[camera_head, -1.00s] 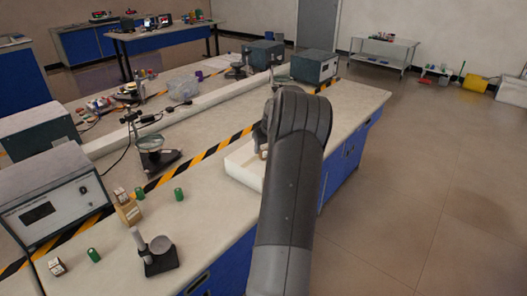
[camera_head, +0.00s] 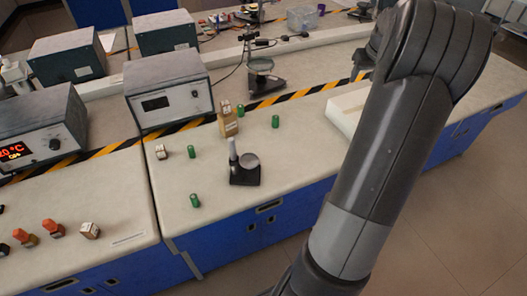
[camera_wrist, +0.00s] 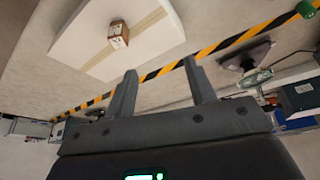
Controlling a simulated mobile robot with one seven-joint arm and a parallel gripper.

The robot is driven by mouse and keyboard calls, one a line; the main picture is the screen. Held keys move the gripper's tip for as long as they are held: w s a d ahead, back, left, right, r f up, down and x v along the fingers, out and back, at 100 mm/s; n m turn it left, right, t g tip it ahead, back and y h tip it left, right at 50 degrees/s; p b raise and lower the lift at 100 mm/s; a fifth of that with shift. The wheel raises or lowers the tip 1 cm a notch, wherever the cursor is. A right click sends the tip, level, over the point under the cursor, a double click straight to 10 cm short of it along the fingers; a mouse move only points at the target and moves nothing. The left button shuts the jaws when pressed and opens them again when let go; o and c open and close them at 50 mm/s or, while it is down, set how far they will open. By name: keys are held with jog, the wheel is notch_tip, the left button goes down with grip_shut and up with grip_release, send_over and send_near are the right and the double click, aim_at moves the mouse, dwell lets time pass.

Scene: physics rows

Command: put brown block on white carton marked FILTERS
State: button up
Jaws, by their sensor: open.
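A white carton (camera_wrist: 80,38) with a tan tape strip lies flat on the bench in the wrist view. A small brown block with whitish sides (camera_wrist: 118,34) sits on it, over the tape. No FILTERS marking is legible. In the head view, part of the white carton (camera_head: 338,113) shows beside my arm, which hides the rest and the block. My gripper (camera_wrist: 160,70) is open and empty, its fingers apart from the block and carton.
A tan box (camera_head: 228,125) with a small block on top stands on the bench among several green cylinders (camera_head: 275,121). A dark stand (camera_head: 245,175) is in front. Grey instruments (camera_head: 167,88) and yellow-black tape (camera_head: 283,98) lie behind. The bench front left of the carton has free room.

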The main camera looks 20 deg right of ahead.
jog(key=s+a+r+n, duration=0.1)
jog(key=a+r, duration=0.2)
jog(key=a, duration=0.6)
jog(key=s+a+r, duration=0.1)
jog(key=a+r, duration=0.2)
jog(key=a, duration=0.7)
jog(key=s+a+r+n, duration=0.1)
jog(key=a+r, duration=0.2)
jog(key=a, duration=0.6)
jog(key=s+a+f+n+y, duration=0.1)
jog(key=s+a+f, duration=0.1)
jog(key=s+a, duration=0.7)
jog(key=s+a+f+t, duration=0.1)
jog(key=s+a+f, duration=0.1)
jog(key=s+a, duration=0.7)
jog(key=shift+s+a+n+t+y, duration=0.3)
jog(key=shift+s+n+y, duration=0.1)
jog(key=shift+s, duration=0.1)
